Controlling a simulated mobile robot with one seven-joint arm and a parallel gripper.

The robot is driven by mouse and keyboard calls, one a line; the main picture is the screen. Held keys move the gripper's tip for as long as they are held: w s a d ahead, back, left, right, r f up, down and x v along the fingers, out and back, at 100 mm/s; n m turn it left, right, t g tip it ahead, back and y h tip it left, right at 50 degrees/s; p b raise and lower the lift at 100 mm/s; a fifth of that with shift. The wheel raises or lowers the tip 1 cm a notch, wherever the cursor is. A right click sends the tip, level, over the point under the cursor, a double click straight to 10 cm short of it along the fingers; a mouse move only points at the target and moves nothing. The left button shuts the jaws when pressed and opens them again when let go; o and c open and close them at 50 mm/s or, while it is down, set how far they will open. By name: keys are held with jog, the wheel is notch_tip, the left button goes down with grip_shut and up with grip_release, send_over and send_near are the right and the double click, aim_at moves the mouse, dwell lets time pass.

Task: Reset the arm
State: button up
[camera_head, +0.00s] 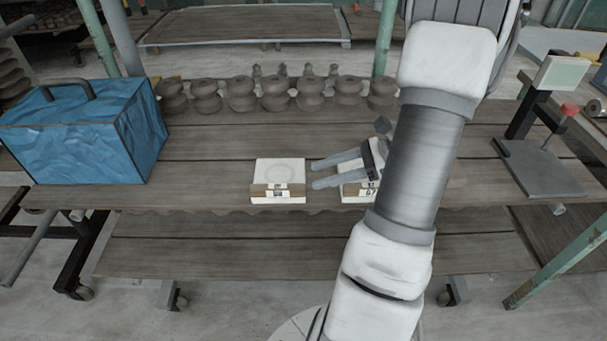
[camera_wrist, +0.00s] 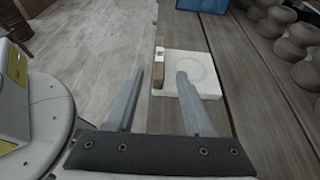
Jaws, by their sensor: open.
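My gripper (camera_head: 317,174) is open and empty above the wooden bench (camera_head: 215,148), its two grey fingers pointing left in the head view. In the wrist view my gripper (camera_wrist: 160,78) has its fingers apart with nothing between them. A white square block (camera_head: 278,171) with a round mark on top and a labelled brown front lies just left of the fingertips; it also shows in the wrist view (camera_wrist: 188,66), beyond the fingers. A second labelled block (camera_head: 353,191) is partly hidden beneath my gripper and arm.
A blue bag (camera_head: 88,130) stands at the bench's left. Several dark clay pieces (camera_head: 275,94) line the back. A stand with a pale screen (camera_head: 561,74) and a red-topped lever (camera_head: 569,111) are at the right. The bench between bag and white block is clear.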

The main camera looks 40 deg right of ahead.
jog(key=shift+s+d+r, duration=0.2)
jog(key=shift+s+d, duration=0.15)
jog(key=shift+d, duration=0.1)
